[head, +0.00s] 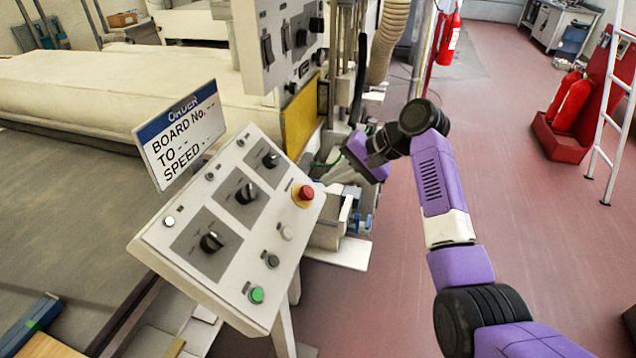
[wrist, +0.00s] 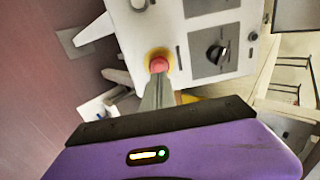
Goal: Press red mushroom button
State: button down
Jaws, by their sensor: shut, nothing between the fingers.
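The red mushroom button (head: 305,193) sits on a yellow base at the upper right edge of the sloped white control panel (head: 160,250). In the wrist view the button (wrist: 158,64) shows just beyond the tips of my gripper (wrist: 158,82). The fingers are shut with nothing between them and point at the button. In the head view my gripper (head: 325,179) reaches in from the right, its tips a little above and right of the button. I cannot tell whether the tips touch it.
The panel also carries black rotary knobs (head: 247,192), a green button (head: 257,295) and small white and dark buttons. An order sign (head: 180,135) stands behind it. A grey upright switch box (head: 280,45) rises beyond.

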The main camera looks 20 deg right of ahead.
aim_at(309, 191)
jog(key=shift+p+x, duration=0.45)
jog(key=shift+x, duration=2.05)
